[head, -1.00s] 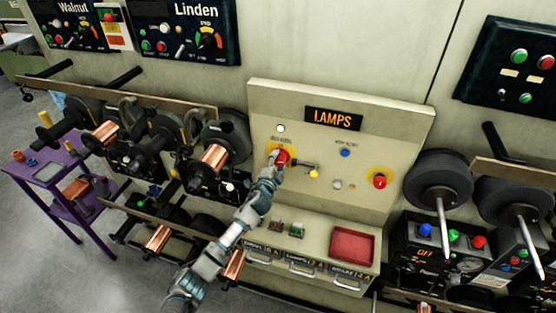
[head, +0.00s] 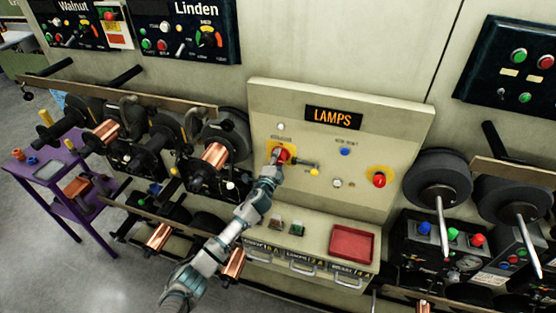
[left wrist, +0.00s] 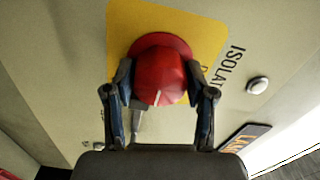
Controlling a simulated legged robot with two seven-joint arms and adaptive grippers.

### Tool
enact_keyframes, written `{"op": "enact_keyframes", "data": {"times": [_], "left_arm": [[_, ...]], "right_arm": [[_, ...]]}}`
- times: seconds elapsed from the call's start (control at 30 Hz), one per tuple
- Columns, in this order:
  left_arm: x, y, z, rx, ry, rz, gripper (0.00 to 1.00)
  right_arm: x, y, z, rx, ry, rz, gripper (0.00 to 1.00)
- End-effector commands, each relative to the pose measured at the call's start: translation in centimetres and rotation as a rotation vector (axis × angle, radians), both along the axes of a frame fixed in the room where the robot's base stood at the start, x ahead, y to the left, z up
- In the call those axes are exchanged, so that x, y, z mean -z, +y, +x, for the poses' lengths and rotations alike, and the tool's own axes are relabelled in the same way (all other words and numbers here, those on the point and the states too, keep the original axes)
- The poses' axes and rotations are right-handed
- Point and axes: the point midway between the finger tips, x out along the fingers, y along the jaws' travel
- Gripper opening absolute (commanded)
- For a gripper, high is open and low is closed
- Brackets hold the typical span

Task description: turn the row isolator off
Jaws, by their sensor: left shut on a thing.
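The row isolator is a red rotary knob (head: 283,154) on a yellow plate at the left of the cream LAMPS panel (head: 390,122). In the left wrist view the knob (left wrist: 160,72) fills the middle, with part of the word "ISOLATOR" beside it. A short white mark shows on the knob's face. My left gripper (left wrist: 160,84) is shut on the knob, one finger on each side. In the head view the left gripper (head: 277,160) partly covers the knob. A small round pale lamp (left wrist: 257,86) beside the plate looks unlit. My right gripper is out of view.
A second red knob (head: 379,180) on yellow sits at the panel's right. A small lever with a yellow tip (head: 314,172) is close to the gripper. A red tray (head: 352,244) lies on the ledge below. Spools with copper wire (head: 214,154) crowd the left.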

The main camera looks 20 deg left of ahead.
Motion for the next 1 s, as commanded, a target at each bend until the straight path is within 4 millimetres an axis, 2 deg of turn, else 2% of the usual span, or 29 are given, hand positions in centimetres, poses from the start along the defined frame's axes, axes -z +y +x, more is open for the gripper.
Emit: {"op": "enact_keyframes", "data": {"times": [0.03, 0.1, 0.4, 0.53, 0.67, 1.0], "left_arm": [[0.6, -0.1, -0.1, 0.002, 0.009, 0.003, 0.62], [0.6, -0.1, -0.1, 0.002, 0.009, 0.003, 0.80], [0.2, 0.0, -0.1, 0.001, 0.003, 0.000, 0.80], [0.2, 0.1, -0.8, 0.001, 0.003, 0.001, 0.80], [0.4, 0.1, -2.8, 0.001, 0.004, 0.001, 0.80], [0.6, 0.3, -9.9, 0.001, 0.008, 0.000, 0.80]], "right_arm": [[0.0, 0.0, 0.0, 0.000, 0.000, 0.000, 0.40], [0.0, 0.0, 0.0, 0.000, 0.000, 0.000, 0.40], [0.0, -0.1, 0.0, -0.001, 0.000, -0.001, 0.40], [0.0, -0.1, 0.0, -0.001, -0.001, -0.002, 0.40], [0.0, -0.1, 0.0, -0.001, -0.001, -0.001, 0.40], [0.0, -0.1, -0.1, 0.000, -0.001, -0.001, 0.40]]}}
